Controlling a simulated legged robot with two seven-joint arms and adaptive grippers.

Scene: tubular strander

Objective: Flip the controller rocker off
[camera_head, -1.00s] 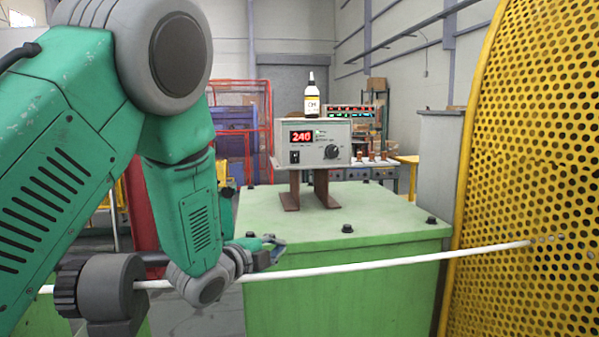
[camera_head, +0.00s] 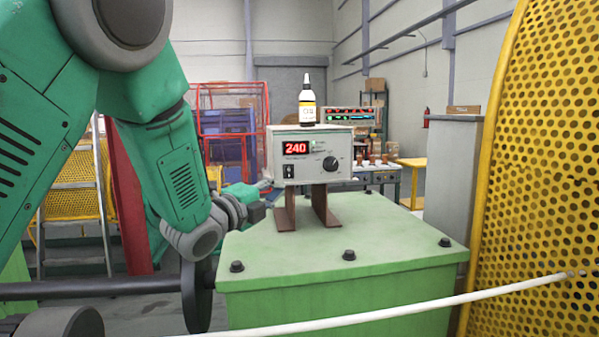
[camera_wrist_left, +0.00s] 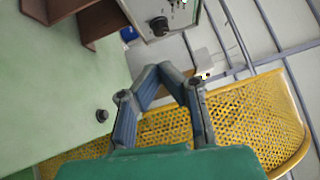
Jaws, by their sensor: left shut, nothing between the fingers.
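The controller (camera_head: 312,155) is a pale grey box with a red display reading 240, on a brown stand (camera_head: 307,206) above the green cabinet. Its black rocker (camera_head: 289,171) is at the lower left of the front panel, with a round knob (camera_head: 331,164) to its right. I cannot tell which way the rocker is tipped. My left gripper (camera_head: 264,188) is just left of and slightly below the controller, apart from the rocker. The left wrist view shows its fingers (camera_wrist_left: 165,72) shut and empty, with part of the controller (camera_wrist_left: 165,16) beyond. My right gripper is not in view.
A dropper bottle (camera_head: 307,103) stands on top of the controller. The green cabinet (camera_head: 340,265) has several dark bolts. A white rod (camera_head: 400,312) crosses low in front. A yellow perforated guard (camera_head: 545,170) rises at the right. A ladder (camera_head: 103,200) stands at the left.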

